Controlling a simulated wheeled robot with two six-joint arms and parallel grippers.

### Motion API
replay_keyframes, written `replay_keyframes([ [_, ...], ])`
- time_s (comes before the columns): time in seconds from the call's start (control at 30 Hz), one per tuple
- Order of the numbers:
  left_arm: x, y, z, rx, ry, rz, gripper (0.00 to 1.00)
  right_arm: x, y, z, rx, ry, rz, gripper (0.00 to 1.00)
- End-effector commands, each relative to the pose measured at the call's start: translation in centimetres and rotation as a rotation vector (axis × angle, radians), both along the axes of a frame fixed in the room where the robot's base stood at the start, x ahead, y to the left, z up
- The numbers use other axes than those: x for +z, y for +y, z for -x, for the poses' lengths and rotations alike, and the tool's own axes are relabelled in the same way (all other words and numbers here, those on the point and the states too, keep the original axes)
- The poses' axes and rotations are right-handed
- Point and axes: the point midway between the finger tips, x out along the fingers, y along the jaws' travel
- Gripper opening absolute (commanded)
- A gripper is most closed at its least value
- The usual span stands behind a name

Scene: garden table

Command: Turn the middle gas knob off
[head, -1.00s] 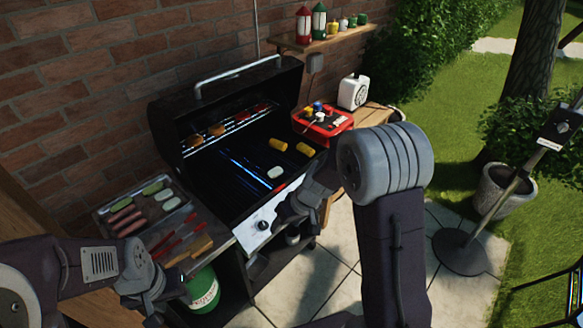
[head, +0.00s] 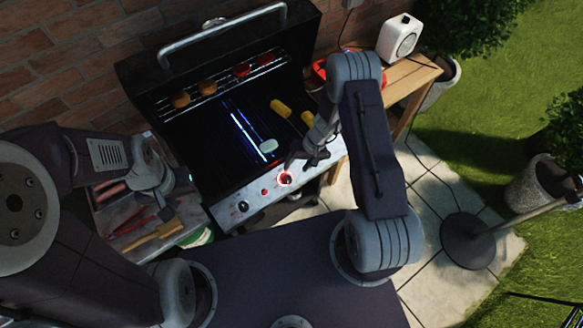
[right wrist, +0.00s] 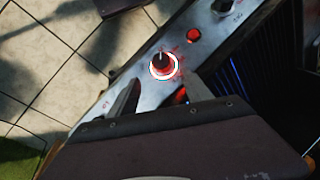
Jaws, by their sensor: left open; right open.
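A gas knob with a glowing red ring (head: 285,178) sits on the grill's front panel; it also shows in the right wrist view (right wrist: 162,65), its ring lit. A dark knob (head: 243,206) sits further left on the panel, and a red button (head: 264,192) is between the two. My right gripper (head: 305,163) is open just beside the lit knob; in the right wrist view its two fingers (right wrist: 160,94) are spread, with the knob beyond their tips. The panel further right is partly hidden by this gripper. My left gripper (head: 168,204) is open over the side shelf.
The open grill (head: 215,150) has several patties on its upper rack, corn and a pale piece on the grate, and blue flames below. Tongs and a brush (head: 155,238) lie on the left shelf. A wooden side table (head: 413,78) holds a white box.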

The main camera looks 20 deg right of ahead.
Motion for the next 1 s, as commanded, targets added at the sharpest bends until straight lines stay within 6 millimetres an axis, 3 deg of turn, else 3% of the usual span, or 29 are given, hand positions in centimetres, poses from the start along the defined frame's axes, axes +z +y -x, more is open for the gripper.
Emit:
replay_keyframes([
  [0.23, 0.5, 0.0, 0.0, 0.000, 0.000, 0.000, 0.46, -0.5, 0.2, 0.0, -0.002, 0.003, 0.000, 0.57],
  [0.5, 2.1, 0.0, 0.0, 0.000, 0.000, 0.000, 0.46, -5.5, 2.0, -0.1, -0.001, 0.003, 0.000, 0.57],
  [0.7, 2.5, 0.0, 0.0, 0.000, 0.000, 0.000, 0.46, -7.9, 2.8, -0.3, -0.001, 0.000, 0.000, 0.57],
  [1.0, 2.4, 0.0, 0.0, 0.000, 0.000, 0.000, 0.46, -8.3, 2.9, -0.4, -0.003, -0.001, 0.000, 0.57],
])
